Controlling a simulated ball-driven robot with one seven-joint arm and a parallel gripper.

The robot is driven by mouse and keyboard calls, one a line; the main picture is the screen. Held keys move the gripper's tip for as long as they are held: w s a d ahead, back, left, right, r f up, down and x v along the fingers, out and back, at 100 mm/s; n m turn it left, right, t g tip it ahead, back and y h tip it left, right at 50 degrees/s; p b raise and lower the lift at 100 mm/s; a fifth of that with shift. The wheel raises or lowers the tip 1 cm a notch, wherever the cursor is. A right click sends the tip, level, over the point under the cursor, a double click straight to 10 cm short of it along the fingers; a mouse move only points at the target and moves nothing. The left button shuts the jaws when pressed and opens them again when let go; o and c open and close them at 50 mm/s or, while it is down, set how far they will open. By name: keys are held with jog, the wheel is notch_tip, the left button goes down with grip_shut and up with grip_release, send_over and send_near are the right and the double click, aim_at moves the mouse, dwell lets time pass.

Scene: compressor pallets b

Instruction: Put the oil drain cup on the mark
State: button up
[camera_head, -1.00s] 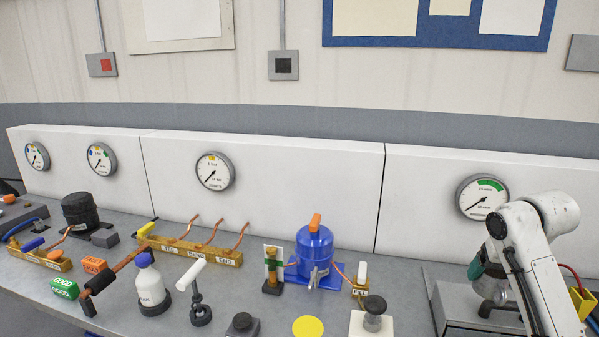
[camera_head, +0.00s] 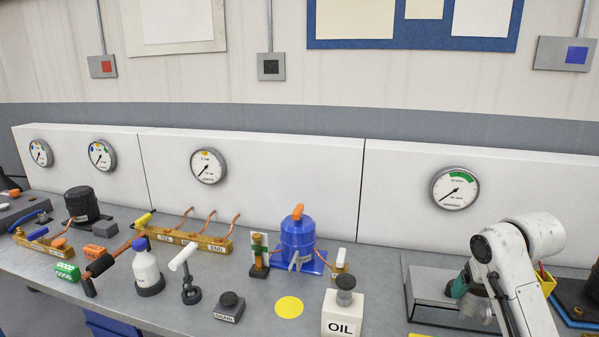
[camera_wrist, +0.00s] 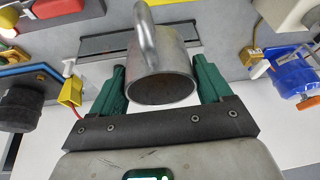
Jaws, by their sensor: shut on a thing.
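The oil drain cup (camera_wrist: 160,78) is a grey metal cup with a handle, held between the green fingers of my gripper (camera_wrist: 162,88) in the wrist view. In the head view the cup (camera_head: 477,308) is partly hidden by my white arm, with my gripper (camera_head: 464,286) at the right of the bench. The mark appears to be the flat yellow disc (camera_head: 289,307) on the bench, left of my gripper and bare on top. The cup is well apart from it.
A white block labelled OIL (camera_head: 342,322) with a dark knob stands between the disc and my gripper. A blue compressor (camera_head: 297,240) is behind the disc, and a dark DRAIN block (camera_head: 229,308) is to its left. A grey metal stand (camera_head: 420,287) is beside my gripper.

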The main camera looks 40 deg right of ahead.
jog(key=w+a+f+n+y, duration=0.1)
jog(key=w+a+f+n, duration=0.2)
jog(key=a+f, duration=0.5)
jog(key=w+a+f+n+y, duration=0.1)
jog(key=w+a+f+n, duration=0.2)
jog(key=a+f, duration=0.5)
jog(key=w+a+f+n+t+y, duration=0.1)
jog(key=w+a+f+n, duration=0.2)
jog(key=a, duration=2.2)
notch_tip(320, 180, down, 5)
jog(key=shift+w+a+f, duration=0.2)
jog(key=shift+w+a, duration=0.2)
